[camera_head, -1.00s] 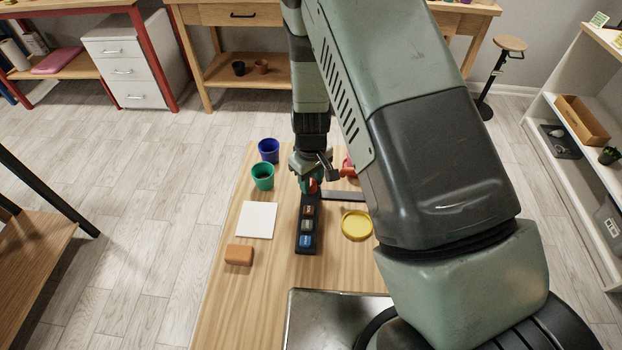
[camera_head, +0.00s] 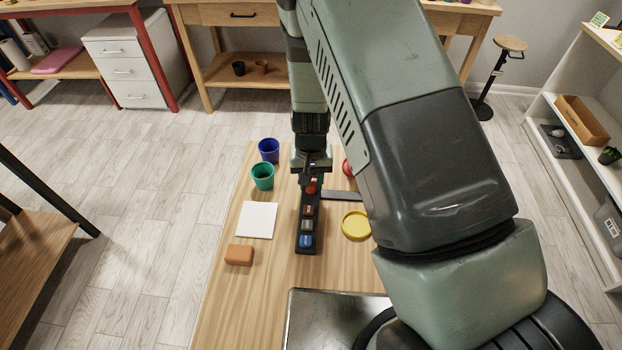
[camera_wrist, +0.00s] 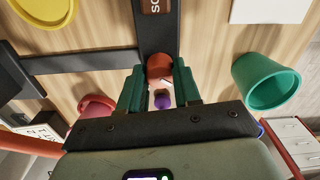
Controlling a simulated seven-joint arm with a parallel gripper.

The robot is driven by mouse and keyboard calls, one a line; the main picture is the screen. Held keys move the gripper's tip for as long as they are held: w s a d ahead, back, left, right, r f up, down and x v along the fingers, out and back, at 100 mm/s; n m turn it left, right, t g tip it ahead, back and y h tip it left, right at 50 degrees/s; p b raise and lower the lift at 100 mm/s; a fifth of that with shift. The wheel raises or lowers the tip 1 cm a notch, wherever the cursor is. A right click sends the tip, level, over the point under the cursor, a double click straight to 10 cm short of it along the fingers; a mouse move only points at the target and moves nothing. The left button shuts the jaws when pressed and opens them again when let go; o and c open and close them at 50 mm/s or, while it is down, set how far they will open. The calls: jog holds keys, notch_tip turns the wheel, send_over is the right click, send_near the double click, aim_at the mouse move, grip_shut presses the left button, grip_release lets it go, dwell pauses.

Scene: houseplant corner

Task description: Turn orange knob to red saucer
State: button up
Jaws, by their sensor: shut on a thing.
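The orange knob (camera_head: 312,187) is at the far end of a dark strip (camera_head: 297,241) on the wooden table. My gripper (camera_head: 311,182) points down over it. In the wrist view the two green fingers stand on either side of the knob (camera_wrist: 159,65), and my gripper (camera_wrist: 159,78) is shut on it. A small white mark shows beside the knob; where it points is hard to tell. The red saucer (camera_head: 347,167) is to the right of the knob, partly hidden by my arm; it also shows in the wrist view (camera_wrist: 95,106).
A grey bar (camera_head: 342,196) runs right from the strip toward my arm. A yellow saucer (camera_head: 356,225) lies nearer on the right. Green (camera_head: 262,177) and blue (camera_head: 268,150) pots, a white sheet (camera_head: 257,220) and an orange-brown block (camera_head: 239,255) are on the left.

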jog(key=shift+m, duration=1.1)
jog(key=o, duration=1.1)
jog(key=shift+c, duration=0.2)
notch_tip(320, 180, up, 11)
